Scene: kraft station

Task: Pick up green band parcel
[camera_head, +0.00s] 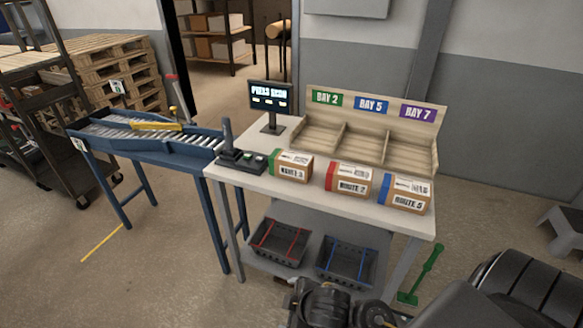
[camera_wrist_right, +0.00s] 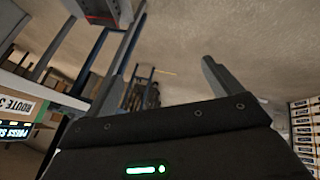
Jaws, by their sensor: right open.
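The green band parcel (camera_head: 291,167) is a brown box with a green band at its left end and a white label. It lies on the white table, left of the red band parcel (camera_head: 348,180) and the blue band parcel (camera_head: 405,194). My right arm comes in at the lower right of the head view, in front of the table and well apart from the parcels. In the right wrist view my right gripper (camera_wrist_right: 165,68) has its two fingers spread, with nothing between them. My left gripper is in neither view.
A wooden divider (camera_head: 385,150) with Bay 2, 5 and 7 signs stands behind the parcels. A screen (camera_head: 268,95) and scanner stand (camera_head: 242,160) are left. A roller conveyor (camera_head: 140,133) adjoins the table. Totes (camera_head: 345,262) sit on the lower shelf.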

